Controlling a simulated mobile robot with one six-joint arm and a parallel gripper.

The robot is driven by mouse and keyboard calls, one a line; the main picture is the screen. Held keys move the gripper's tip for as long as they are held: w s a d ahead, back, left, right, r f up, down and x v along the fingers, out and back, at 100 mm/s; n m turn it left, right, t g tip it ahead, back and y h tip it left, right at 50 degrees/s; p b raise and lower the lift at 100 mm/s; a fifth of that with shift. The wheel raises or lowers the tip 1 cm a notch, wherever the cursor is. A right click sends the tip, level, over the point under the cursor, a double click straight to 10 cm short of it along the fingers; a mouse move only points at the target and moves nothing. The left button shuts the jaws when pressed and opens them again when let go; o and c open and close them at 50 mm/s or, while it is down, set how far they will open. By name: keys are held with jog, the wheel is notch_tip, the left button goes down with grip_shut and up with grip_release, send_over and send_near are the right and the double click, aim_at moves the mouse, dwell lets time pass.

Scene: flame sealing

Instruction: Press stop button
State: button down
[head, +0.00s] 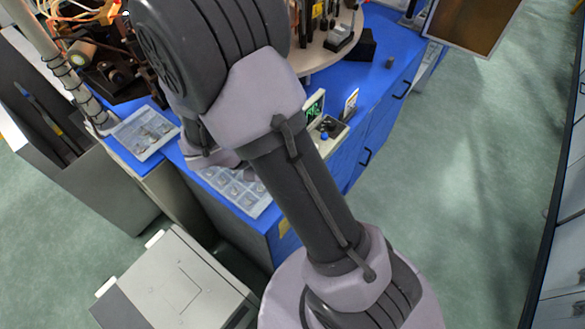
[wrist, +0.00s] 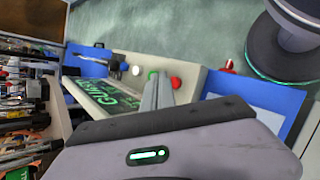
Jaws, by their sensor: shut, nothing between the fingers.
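In the wrist view, a beige control panel (wrist: 188,92) carries a red button (wrist: 176,83), which fits the stop button. A green button (wrist: 152,73) and a white button (wrist: 136,71) sit left of it. A screen with green text (wrist: 115,97) is on the panel's near side. My gripper (wrist: 158,80) is shut and empty, its tips appearing close to the green and red buttons; I cannot tell if they touch. In the head view the control panel (head: 340,130) is partly visible beside my arm, which hides the gripper; the red button cannot be made out there.
A black lever (wrist: 113,63) rises from the panel left of the buttons. A small red object (wrist: 228,66) lies beyond the panel. The blue workbench (head: 378,75) holds a round table (head: 325,52) and clear trays (head: 143,131). The floor at right is free.

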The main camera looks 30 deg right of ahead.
jog(key=shift+f+b, duration=0.4)
jog(key=shift+f, duration=0.05)
jog(key=shift+f+b, duration=0.45)
jog(key=shift+f, duration=0.05)
dwell(0.5)
jog(key=shift+r, duration=0.15)
jog(key=shift+r+p, duration=0.8)
jog(key=shift+r, duration=0.05)
notch_tip(320, 180, up, 5)
jog(key=p, duration=0.4)
dwell(0.6)
